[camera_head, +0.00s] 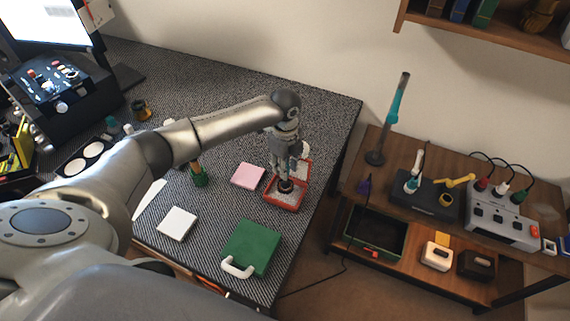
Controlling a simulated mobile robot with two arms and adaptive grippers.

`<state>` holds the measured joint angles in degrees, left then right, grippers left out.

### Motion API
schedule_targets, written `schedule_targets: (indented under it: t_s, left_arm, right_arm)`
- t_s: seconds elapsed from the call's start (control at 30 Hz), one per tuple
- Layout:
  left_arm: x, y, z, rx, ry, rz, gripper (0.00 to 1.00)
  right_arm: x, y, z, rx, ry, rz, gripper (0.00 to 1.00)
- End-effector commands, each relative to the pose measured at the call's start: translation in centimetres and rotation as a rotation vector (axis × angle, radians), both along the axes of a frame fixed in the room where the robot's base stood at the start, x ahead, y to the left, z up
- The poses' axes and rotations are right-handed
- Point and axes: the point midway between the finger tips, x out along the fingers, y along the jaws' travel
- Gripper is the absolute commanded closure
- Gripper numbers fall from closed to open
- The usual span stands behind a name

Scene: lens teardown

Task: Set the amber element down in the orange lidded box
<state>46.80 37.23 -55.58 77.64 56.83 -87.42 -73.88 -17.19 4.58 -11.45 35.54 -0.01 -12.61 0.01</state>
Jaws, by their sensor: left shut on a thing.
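The orange lidded box (284,207) stands open near the right edge of the dark woven-topped table, its lid (304,168) raised at the back. My left gripper (285,180) points down over the box tray. It is shut on a small, dark, round thing (286,187), which I take as the amber element; its amber colour hardly shows at this size. The thing is at the tray's inside, and I cannot tell whether it touches the floor of the box. My left arm crosses the table from the left. My right gripper is not in view.
A pink pad (248,175), a white pad (177,224), a green case (254,246) with a white handle and a green holder (199,178) lie near the box. A brown-gold jar (140,109) stands farther back. A wooden shelf bench (450,216) is at right, beyond a gap.

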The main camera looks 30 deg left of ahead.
Motion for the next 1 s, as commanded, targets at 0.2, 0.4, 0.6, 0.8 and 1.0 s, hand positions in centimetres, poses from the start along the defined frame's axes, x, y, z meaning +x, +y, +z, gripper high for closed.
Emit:
schedule_targets:
  t_s: [0.2,0.4,0.6,0.8,1.0]
  left_arm:
    - [0.0,0.0,-0.8,0.0,0.0,0.0,0.94]
    - [0.0,0.0,-1.4,0.0,0.0,0.0,0.94]
    - [0.0,0.0,-2.0,0.0,0.0,0.0,0.94]
    - [0.0,0.0,-2.4,0.0,0.0,0.001,0.94]
    - [0.0,0.0,-2.4,0.0,-0.001,0.0,0.94]
  right_arm:
    - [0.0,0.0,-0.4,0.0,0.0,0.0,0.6]
    - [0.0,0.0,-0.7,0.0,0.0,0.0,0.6]
    - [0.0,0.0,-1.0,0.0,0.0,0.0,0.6]
    - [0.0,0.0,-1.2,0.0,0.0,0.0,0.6]
    - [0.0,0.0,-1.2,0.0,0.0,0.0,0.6]
